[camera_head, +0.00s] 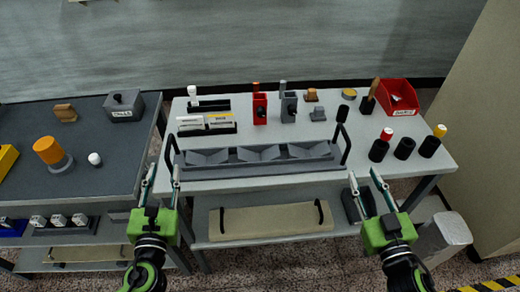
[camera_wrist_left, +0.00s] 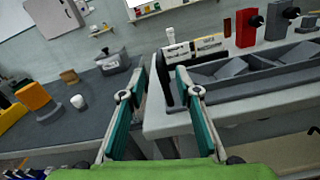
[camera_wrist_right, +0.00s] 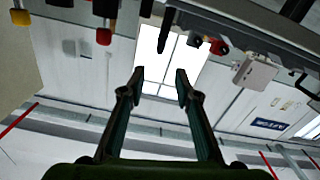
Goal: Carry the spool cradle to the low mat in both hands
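The spool cradle is a long grey tray (camera_head: 258,181) with angled compartments and an upright black handle at each end. It rests along the front of the light table. Its left handle (camera_head: 170,150) also shows in the left wrist view, beyond my open left gripper (camera_wrist_left: 160,75). In the head view my left gripper (camera_head: 162,178) is open and empty by the cradle's left end. My right gripper (camera_head: 364,177) is open and empty, in front of the right handle (camera_head: 347,150). A beige mat (camera_head: 265,222) lies on the shelf below, with a dark handle-like loop near its right end.
Black cylinders (camera_head: 404,148) and a red bin (camera_head: 397,97) stand at the table's right. Red and grey blocks (camera_head: 260,108) stand behind the cradle. A dark side table (camera_head: 95,185) stands left across a narrow gap. A pale bin (camera_head: 445,233) stands on the floor at right.

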